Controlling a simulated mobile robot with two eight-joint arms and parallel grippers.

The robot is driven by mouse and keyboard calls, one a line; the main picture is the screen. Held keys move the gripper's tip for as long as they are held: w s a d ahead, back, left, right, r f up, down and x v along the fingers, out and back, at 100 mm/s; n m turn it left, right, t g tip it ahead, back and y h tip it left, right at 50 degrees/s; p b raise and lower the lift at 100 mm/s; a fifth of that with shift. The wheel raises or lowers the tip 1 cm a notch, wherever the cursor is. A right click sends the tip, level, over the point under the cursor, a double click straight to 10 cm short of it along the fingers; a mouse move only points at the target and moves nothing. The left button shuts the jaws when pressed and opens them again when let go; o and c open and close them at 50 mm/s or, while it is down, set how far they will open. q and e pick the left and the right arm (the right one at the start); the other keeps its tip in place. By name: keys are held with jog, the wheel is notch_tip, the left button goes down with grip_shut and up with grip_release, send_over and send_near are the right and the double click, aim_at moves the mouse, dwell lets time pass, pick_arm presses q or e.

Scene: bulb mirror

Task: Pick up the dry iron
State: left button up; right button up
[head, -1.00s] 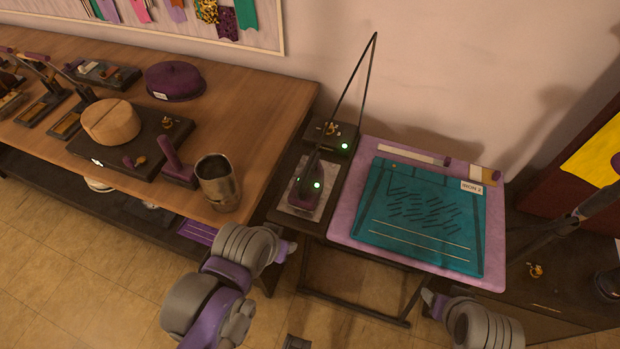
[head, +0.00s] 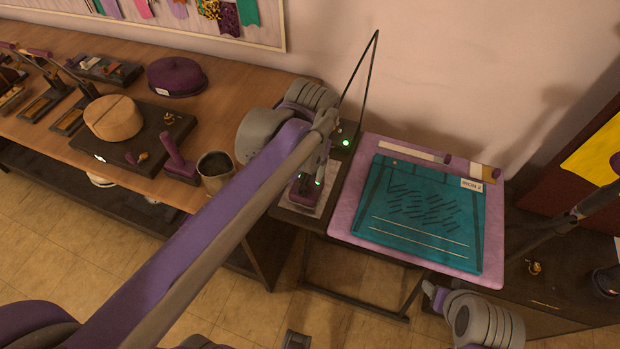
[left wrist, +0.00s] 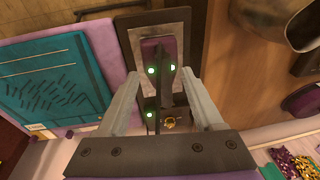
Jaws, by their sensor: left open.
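The dry iron (head: 302,193) is purple and dark with a lit green light. It rests on a light plate on the dark stand left of the ironing board. In the left wrist view the iron (left wrist: 158,55) shows upright in the picture between my fingers, its dark handle toward me. My left gripper (head: 322,160) is above the iron, pointing down, and partly hides it in the head view. In the left wrist view the left gripper (left wrist: 160,78) is open with its fingers on either side of the iron's handle; contact cannot be told.
A dark box (head: 343,140) with a green light and a tall cord post stands behind the iron. A lilac board (head: 345,215) with a teal cloth (head: 420,215) is to the right. A metal cup (head: 216,172) stands on the wooden table close to my left arm.

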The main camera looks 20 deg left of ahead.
aim_at(311, 172)
pick_arm(q)
jog(key=w+r+g, duration=0.2)
jog(key=w, duration=0.4)
jog(key=shift+y, duration=0.4)
jog(key=f, duration=0.5)
jog(key=shift+w+a, duration=0.1)
jog(key=shift+w, duration=0.1)
jog(key=f, duration=0.1)
jog(key=a+f, duration=0.1)
jog(key=f, duration=0.3)
jog(key=shift+w+a+f, duration=0.15)
jog(key=shift+w+f, duration=0.05)
jog(key=shift+w, duration=0.2)
grip_shut()
